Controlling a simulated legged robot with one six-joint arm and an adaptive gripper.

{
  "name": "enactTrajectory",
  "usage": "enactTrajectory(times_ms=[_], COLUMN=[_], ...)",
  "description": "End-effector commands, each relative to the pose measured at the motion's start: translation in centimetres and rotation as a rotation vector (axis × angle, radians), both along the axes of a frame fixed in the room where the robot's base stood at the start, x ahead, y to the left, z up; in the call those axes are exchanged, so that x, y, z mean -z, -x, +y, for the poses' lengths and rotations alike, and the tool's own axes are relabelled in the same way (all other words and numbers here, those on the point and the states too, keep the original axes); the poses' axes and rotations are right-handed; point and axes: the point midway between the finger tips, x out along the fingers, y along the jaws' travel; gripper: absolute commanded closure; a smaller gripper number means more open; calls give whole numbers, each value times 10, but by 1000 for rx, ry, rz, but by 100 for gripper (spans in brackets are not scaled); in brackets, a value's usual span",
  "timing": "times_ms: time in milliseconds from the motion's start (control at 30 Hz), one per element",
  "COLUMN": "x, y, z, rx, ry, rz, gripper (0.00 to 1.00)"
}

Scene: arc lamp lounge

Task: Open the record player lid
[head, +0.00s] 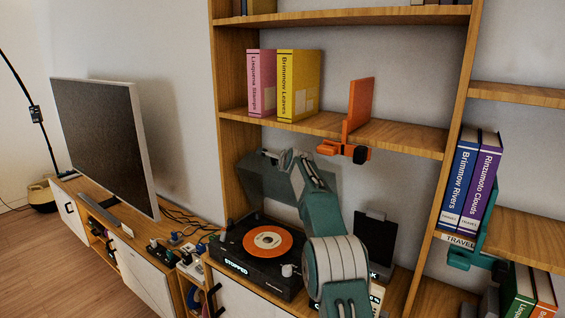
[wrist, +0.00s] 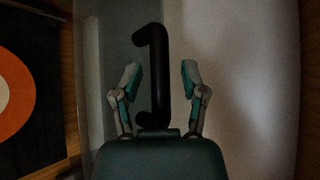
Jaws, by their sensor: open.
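The black record player (head: 257,276) sits on the low wooden cabinet, with an orange-labelled record (head: 268,241) on its platter. Its see-through grey lid (head: 262,185) is raised and tilted back behind the platter; the lid panel also shows in the wrist view (wrist: 110,50). A black bracket-shaped handle (wrist: 155,75) stands on the lid. My gripper (wrist: 160,76) is open, with one finger on each side of the handle and visible gaps between. In the head view my gripper (head: 270,155) is small and dark at the lid's upper edge, partly hidden by my arm.
A shelf above holds a pink book (head: 261,83), a yellow book (head: 299,85) and an orange bookend (head: 359,104), close over my arm. A television (head: 103,140) stands left on the cabinet, with cables beside it. A dark upright panel (head: 375,235) stands right of the player.

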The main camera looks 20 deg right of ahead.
Motion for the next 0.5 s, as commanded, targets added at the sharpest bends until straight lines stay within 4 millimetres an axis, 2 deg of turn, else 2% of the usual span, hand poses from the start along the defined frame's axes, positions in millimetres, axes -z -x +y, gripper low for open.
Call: enactTrajectory(times_ms=[167,500], x=[0,-10], y=[4,30], z=[0,4], rx=[0,1], ry=[-2,1], rz=[3,2], gripper=[43,43])
